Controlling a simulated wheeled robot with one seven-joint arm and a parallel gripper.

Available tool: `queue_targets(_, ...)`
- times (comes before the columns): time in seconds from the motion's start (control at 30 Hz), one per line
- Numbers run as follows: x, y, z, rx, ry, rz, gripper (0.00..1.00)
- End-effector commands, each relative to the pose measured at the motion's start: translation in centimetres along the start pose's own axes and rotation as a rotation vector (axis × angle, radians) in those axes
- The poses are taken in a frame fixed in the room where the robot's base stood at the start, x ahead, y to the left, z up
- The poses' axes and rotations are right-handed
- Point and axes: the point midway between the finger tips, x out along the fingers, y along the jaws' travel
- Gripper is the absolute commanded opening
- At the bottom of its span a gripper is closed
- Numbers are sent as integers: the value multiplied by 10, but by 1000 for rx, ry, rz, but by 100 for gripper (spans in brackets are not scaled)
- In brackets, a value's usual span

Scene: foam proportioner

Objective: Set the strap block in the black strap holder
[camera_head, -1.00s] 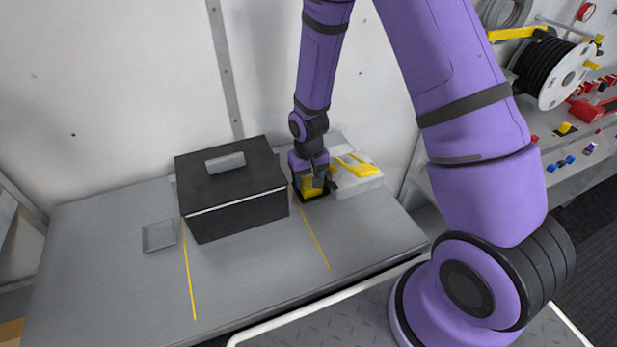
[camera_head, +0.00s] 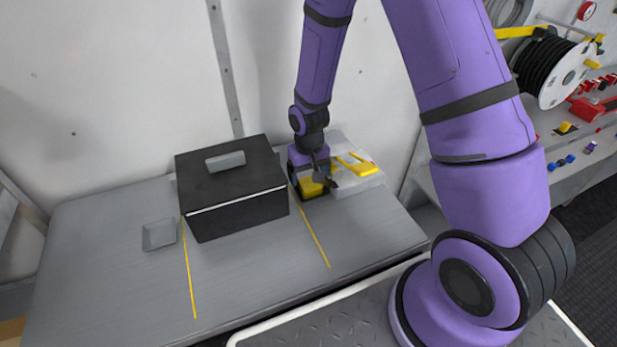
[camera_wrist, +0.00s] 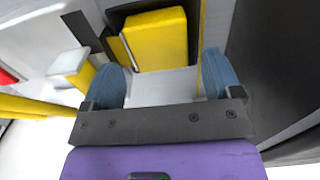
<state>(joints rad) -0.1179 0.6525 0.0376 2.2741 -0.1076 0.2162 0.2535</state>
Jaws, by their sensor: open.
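The yellow strap block (camera_head: 311,187) sits in the black strap holder (camera_head: 294,180) on the bench, right of the large black box. In the wrist view the yellow block (camera_wrist: 157,38) lies just beyond the fingertips, with dark edges of the holder (camera_wrist: 117,16) beside it. My gripper (camera_head: 321,174) is close to the block in the head view and partly covers it. In the wrist view its two blue-grey fingers (camera_wrist: 163,75) are apart with only pale surface between them. How deeply the block is seated cannot be told.
The black box (camera_head: 235,185) with a grey handle stands close on the left. A white case with yellow parts (camera_head: 357,178) is close on the right. A small grey tray (camera_head: 160,235) lies further left. The bench front is clear, with yellow lines.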

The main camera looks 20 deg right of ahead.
Motion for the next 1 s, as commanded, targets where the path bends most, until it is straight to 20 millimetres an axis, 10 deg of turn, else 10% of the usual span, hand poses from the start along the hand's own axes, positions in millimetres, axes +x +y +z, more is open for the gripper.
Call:
queue_targets(0.5, -88, 0, 0, 1, 4, -1, 84)
queue_targets(1.0, -119, 2, 2, -1, 13, 0, 84)
